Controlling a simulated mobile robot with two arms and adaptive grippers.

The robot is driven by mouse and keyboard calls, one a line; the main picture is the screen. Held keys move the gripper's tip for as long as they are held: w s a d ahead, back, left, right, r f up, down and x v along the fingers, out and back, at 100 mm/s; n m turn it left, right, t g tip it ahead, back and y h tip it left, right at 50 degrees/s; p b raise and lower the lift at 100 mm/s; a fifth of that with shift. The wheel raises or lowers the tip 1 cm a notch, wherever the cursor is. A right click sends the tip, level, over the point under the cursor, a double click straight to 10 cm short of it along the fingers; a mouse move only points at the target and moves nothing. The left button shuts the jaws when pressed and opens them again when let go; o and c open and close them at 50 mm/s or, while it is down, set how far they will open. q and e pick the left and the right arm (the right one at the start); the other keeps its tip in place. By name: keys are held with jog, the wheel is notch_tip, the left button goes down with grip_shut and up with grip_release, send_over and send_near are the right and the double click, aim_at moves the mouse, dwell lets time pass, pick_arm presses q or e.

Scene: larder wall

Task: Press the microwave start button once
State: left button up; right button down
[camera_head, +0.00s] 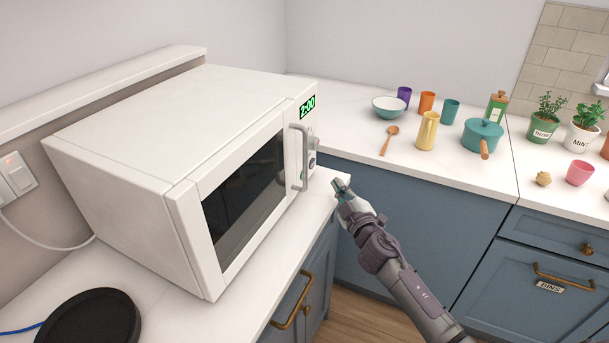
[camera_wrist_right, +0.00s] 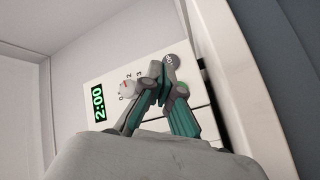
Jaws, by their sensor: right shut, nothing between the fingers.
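The white microwave (camera_head: 130,120) stands on the left counter with its door closed, and its display (camera_head: 307,107) reads 2:00 in green. The control panel is seen edge-on in the head view. In the right wrist view the display (camera_wrist_right: 98,103), a dial (camera_wrist_right: 127,88) and a grey round control (camera_wrist_right: 172,59) show on the panel. A small green patch beside the fingers may be the start button, mostly hidden. My right gripper (camera_head: 341,186) is shut and empty, to the right of the panel. In the wrist view its fingertips (camera_wrist_right: 168,77) overlap the panel; contact cannot be told. My left gripper is not in view.
The microwave door handle (camera_head: 304,157) sticks out beside the panel. A black round object (camera_head: 93,318) lies front left.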

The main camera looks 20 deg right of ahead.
jog(key=w+a, duration=0.3)
jog(key=shift+w+a+b, duration=0.1)
jog(key=shift+w+b, duration=0.2)
jog(key=shift+b, duration=0.05)
jog(key=shift+w+a, duration=0.5)
jog(key=shift+w, duration=0.05)
dwell(0.5)
dwell(0.4)
jog(key=shift+w+a, duration=0.3)
jog(key=shift+w+a+b, duration=0.2)
jog(key=shift+w+b, duration=0.05)
jog(key=shift+b, duration=0.1)
dwell(0.6)
dwell(0.3)
jog(key=shift+s+d, duration=0.5)
jog(key=shift+s, duration=0.1)
